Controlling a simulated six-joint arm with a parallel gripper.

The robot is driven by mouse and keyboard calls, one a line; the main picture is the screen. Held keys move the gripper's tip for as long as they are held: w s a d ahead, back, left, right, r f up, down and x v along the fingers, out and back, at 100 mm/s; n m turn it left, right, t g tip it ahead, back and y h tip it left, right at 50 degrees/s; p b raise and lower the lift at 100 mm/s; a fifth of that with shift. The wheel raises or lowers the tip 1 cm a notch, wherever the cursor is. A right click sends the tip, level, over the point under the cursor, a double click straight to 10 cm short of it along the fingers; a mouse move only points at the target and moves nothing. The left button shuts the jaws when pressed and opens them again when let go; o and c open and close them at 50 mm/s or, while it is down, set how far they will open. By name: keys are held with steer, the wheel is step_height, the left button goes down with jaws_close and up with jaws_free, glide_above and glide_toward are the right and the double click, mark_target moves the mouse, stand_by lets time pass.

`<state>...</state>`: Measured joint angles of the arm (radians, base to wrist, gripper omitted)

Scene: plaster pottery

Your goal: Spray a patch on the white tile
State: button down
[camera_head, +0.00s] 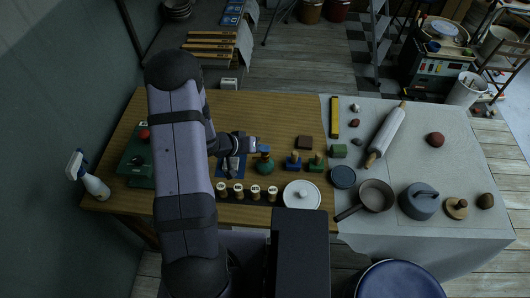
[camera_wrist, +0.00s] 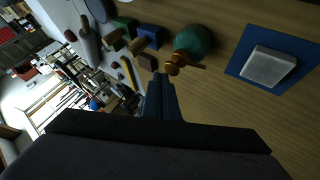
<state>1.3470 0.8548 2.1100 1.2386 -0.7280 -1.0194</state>
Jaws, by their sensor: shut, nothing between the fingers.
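A dark green round bottle (camera_head: 265,165) stands on the wooden table. In the wrist view the green bottle (camera_wrist: 196,40) has a brass-coloured top piece (camera_wrist: 181,63). The white tile (camera_wrist: 267,66) lies on a blue mat (camera_wrist: 302,49) in the wrist view, with no coloured patch visible on it. In the head view the blue mat (camera_head: 232,168) shows partly beneath my arm, and the tile is not clear there. My gripper (camera_head: 252,145) is shut and empty beside the bottle's top. In the wrist view its fingertips (camera_wrist: 161,78) are close to the brass piece; contact is unclear.
A white spray bottle (camera_head: 90,178) stands at the left table edge. Stamps (camera_head: 293,162) stand right of the green bottle. A rolling pin (camera_head: 387,134) and pan (camera_head: 375,195) lie on the grey cloth.

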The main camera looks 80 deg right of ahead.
steer(key=shift+f, duration=0.2)
stand_by(0.6)
steer(key=shift+f, duration=0.45)
stand_by(0.5)
steer(key=shift+r, duration=0.2)
steer(key=shift+r+p, duration=0.45)
steer(key=shift+p, duration=0.25)
steer(key=shift+r, duration=0.1)
step_height(320, 180, up, 6)
steer(key=p, duration=0.6)
steer(key=shift+p, duration=0.4)
stand_by(0.5)
